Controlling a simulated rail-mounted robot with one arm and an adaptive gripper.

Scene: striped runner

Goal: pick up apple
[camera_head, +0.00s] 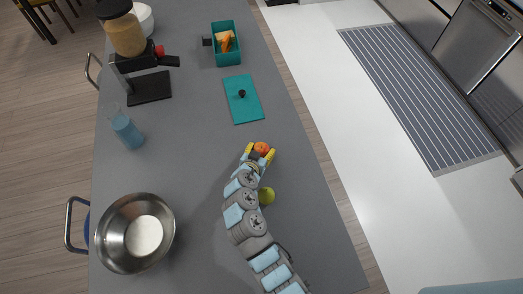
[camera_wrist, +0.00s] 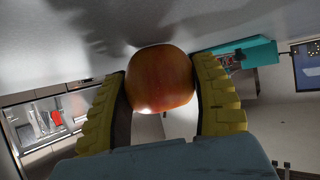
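The apple (camera_head: 262,148) is round and orange-red. It is near the right long edge of the grey counter. My gripper (camera_head: 260,150) reaches it from below in the head view, with a yellow finger on each side. In the wrist view, the apple (camera_wrist: 161,80) fills the space between the two ridged yellow fingers of my gripper (camera_wrist: 160,85). The fingers are spread about as wide as the apple, and I cannot tell whether both press on it. The apple appears to be at the counter surface (camera_wrist: 70,40), with shadow around it.
A green fruit (camera_head: 267,196) lies right beside my arm. A teal board (camera_head: 236,112) with a dark knob and a teal container (camera_head: 218,62) are farther up. A metal bowl (camera_head: 166,252), blue cup (camera_head: 127,132) and coffee machine (camera_head: 150,88) stand left. The counter's middle is clear.

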